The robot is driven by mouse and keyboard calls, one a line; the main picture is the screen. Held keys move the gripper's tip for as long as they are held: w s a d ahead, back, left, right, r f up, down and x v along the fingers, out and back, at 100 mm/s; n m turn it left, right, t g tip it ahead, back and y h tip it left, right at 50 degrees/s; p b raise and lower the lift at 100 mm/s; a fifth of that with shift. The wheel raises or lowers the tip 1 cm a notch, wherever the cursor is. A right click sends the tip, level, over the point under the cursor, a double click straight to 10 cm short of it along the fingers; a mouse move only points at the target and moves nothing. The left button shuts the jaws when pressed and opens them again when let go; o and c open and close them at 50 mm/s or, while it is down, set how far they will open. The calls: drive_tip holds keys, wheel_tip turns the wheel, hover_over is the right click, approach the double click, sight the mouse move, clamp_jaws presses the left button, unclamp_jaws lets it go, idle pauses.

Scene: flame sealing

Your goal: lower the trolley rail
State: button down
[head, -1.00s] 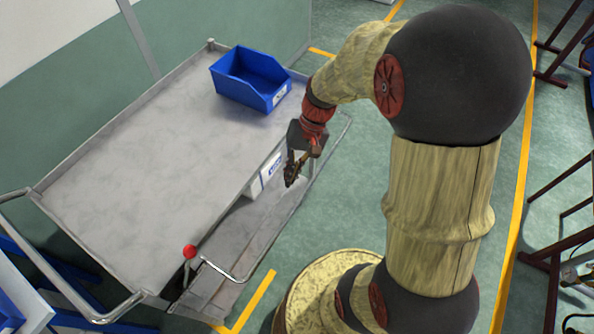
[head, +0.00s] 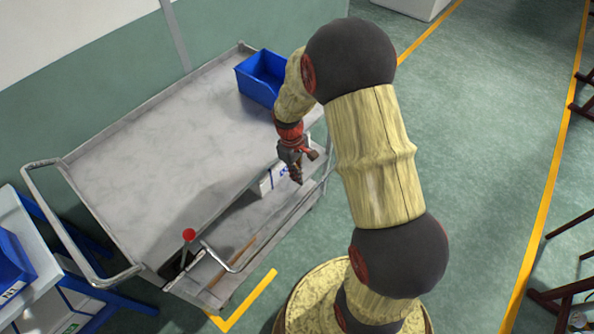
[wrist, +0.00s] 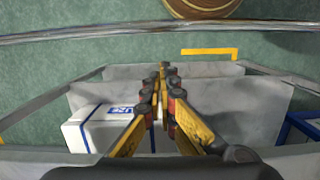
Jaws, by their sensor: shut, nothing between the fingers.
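The metal trolley (head: 150,150) stands along the wall. Its thin tubular rail (head: 231,269) runs along the near long side, with a bent end near a red knob (head: 189,235). The rail's far part is partly hidden by my arm. My gripper (head: 297,180) is shut and empty, pointing down beside the trolley's near edge, close to a white box on the lower shelf. In the wrist view the rail (wrist: 110,33) crosses near the top, beyond my closed fingertips (wrist: 164,72). I see no contact between fingers and rail.
A blue bin (head: 258,83) stands on the top deck's far end. The white box (head: 268,181) sits on the lower shelf. A push handle (head: 75,265) and another rack with blue bins (head: 12,265) are at left. Green floor (head: 480,150) is open at right.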

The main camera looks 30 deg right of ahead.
drive_tip(key=s, duration=0.2)
drive_tip(key=s+d+f+b, duration=0.1)
drive_tip(key=shift+s+d, duration=0.1)
drive_tip(key=shift+r, duration=0.1)
drive_tip(key=shift+r, duration=0.1)
idle(0.5)
drive_tip(key=r+p, duration=0.2)
drive_tip(key=p, duration=0.1)
drive_tip(key=shift+g+p, duration=0.35)
drive_tip(key=shift+g, duration=0.05)
drive_tip(key=shift+f, duration=0.25)
